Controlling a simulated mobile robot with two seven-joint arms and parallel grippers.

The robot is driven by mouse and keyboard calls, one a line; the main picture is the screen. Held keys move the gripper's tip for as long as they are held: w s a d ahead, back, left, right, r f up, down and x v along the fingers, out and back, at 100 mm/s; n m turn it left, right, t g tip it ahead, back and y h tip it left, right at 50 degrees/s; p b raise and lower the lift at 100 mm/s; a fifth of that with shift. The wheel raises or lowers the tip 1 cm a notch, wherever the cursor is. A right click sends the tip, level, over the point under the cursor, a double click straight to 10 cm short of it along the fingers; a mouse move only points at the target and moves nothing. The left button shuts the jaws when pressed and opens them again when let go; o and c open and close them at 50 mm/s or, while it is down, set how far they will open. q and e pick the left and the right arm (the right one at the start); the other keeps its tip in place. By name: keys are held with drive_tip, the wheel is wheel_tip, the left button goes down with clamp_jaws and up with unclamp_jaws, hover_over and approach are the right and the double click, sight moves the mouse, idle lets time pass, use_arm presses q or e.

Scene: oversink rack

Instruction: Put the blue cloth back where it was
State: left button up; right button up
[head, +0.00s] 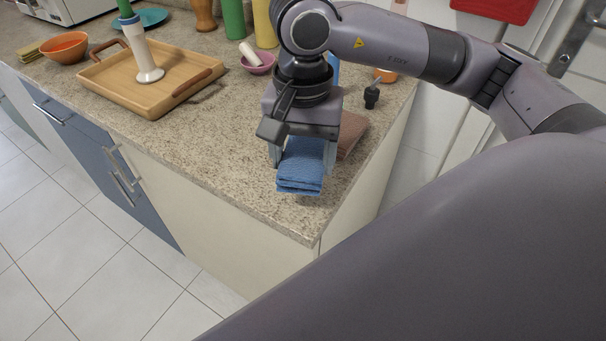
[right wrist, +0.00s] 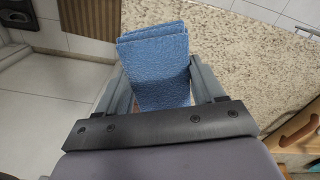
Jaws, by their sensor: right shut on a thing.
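The folded blue cloth (head: 301,166) is between the fingers of my right gripper (head: 302,160), near the front corner of the speckled counter. The gripper points down and is shut on the cloth. In the right wrist view the blue cloth (right wrist: 157,68) sits between both fingers of the right gripper (right wrist: 155,85), with its folded layers visible. Whether the cloth touches the counter is hard to tell. My left gripper is not in view.
A wooden tray (head: 130,95) holding a white and green utensil (head: 146,60) stands left. A pink bowl (head: 259,64) and bottles are behind. The counter (head: 235,140) is bare between tray and gripper.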

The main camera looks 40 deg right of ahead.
wheel_tip(320, 180, down, 5)
drive_tip(key=shift+r, duration=0.1)
idle(0.3)
drive_tip(key=shift+f, duration=0.2)
drive_tip(key=o, duration=1)
